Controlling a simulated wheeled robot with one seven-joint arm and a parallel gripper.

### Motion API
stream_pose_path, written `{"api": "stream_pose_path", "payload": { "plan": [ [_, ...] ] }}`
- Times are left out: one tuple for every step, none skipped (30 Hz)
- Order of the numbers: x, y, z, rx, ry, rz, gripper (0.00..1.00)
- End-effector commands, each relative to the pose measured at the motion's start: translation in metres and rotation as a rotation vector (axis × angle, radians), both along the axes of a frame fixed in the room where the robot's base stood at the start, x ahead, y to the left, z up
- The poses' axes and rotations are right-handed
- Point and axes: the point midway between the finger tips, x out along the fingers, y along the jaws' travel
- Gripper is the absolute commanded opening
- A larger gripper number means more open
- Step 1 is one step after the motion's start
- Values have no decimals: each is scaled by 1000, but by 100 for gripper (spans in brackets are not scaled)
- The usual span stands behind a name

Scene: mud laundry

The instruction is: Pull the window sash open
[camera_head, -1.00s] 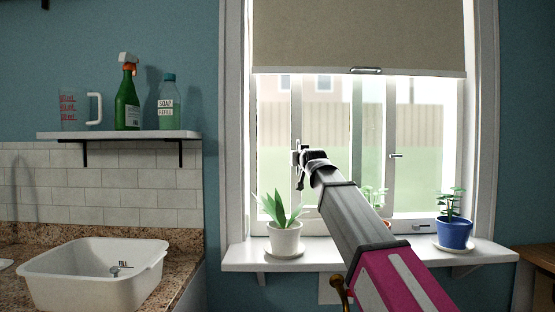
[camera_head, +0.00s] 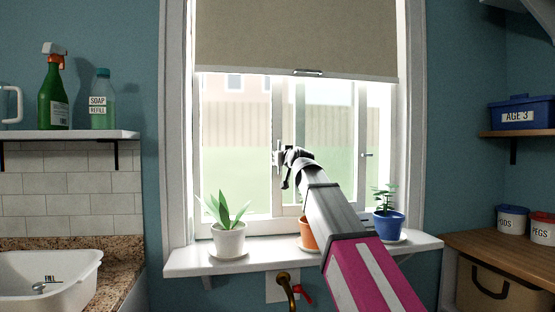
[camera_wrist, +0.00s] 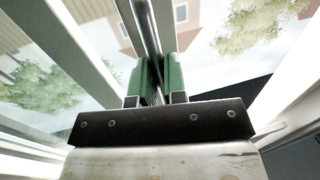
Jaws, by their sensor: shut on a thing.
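The window sash (camera_head: 277,184) is a pale-framed glass panel in the white window, below a half-lowered blind. Its upright handle (camera_head: 278,150) is at the sash's left stile. My gripper (camera_head: 281,157) reaches up to this handle from the lower right and is shut on it. In the wrist view, the green-padded fingers of my gripper (camera_wrist: 158,78) close on a dark upright bar (camera_wrist: 147,30). The gripper partly hides the handle. A small second handle (camera_head: 365,155) shows on the stile farther right.
The sill (camera_head: 180,262) holds a white-potted plant (camera_head: 228,240) at left, an orange pot (camera_head: 306,234) partly behind my arm, and a blue pot (camera_head: 388,225) at right. The blind (camera_head: 300,40) hangs above my gripper. A tap (camera_head: 287,283) is below the sill.

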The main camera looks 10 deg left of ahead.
Motion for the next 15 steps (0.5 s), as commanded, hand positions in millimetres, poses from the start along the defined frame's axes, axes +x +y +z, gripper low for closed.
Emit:
{"api": "stream_pose_path", "payload": {
  "plan": [
    [0, 0, -1, -2, 1, 0, 0],
    [0, 0, -1, -2, 1, 0, 0],
    [0, 0, 0, -2, 1, 0, 0],
    [0, 0, 0, -2, 1, 0, 0],
    [0, 0, 0, -2, 1, 0, 19],
    [0, 0, 0, -2, 1, 0, 22],
    [0, 0, 0, -1, 0, 0, 22],
    [0, 0, 0, -1, 0, 0, 22],
    [0, 0, 0, 0, 1, 0, 22],
    [0, 0, 0, 0, 1, 0, 22],
    [0, 0, 0, 0, 1, 0, 22],
    [0, 0, 0, 0, 1, 0, 22],
    [0, 0, 0, 0, 1, 0, 22],
    [-1, 0, 0, 0, 1, 0, 22],
    [-1, 0, 0, 0, 0, 0, 22]
  ]
}}
